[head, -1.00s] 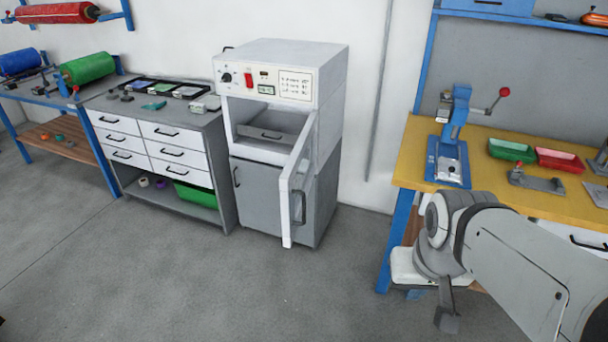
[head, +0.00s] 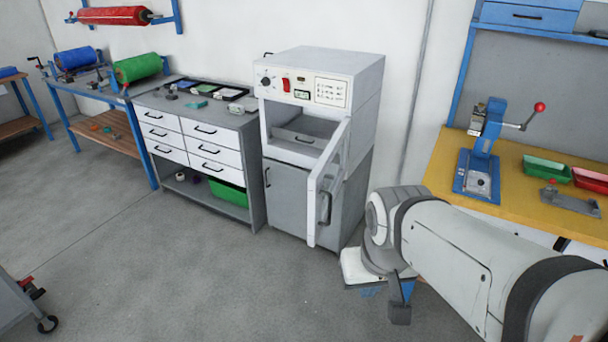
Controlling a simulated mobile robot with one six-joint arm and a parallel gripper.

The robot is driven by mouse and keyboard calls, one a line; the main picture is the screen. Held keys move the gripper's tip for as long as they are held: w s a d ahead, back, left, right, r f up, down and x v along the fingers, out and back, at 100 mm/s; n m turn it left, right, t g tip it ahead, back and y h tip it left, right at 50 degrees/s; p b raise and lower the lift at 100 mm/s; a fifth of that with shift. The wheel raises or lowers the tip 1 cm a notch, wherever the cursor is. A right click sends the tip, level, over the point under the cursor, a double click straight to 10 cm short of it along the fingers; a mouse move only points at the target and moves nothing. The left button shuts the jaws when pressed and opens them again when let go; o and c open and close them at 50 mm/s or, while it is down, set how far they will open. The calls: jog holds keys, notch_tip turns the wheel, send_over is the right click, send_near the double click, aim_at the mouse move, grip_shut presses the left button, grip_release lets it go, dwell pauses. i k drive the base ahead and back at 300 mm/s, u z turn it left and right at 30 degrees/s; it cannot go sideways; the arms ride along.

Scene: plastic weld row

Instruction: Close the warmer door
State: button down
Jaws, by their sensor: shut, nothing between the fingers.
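The warmer (head: 350,90) is a white and grey cabinet against the wall, with a control panel on top. Its white warmer door (head: 314,205) is hinged at the right side and stands open, swung out toward me. A dark handle (head: 325,208) shows on the door. Inside the open chamber is a grey tray or drawer (head: 298,137) with a dark handle. My gripper (head: 400,312) hangs low at the right of the warmer, apart from the door. It is shut and empty.
A grey drawer cabinet (head: 240,122) with small items on top stands left of the warmer. A yellow workbench (head: 450,155) with a blue press (head: 482,150) stands at the right. A wheeled cart (head: 15,305) shows at the lower left. The floor in front of the warmer is clear.

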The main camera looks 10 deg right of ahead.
aim_at(317, 212)
jog(key=z, duration=0.05)
jog(key=i, duration=1)
jog(key=u, duration=0.05)
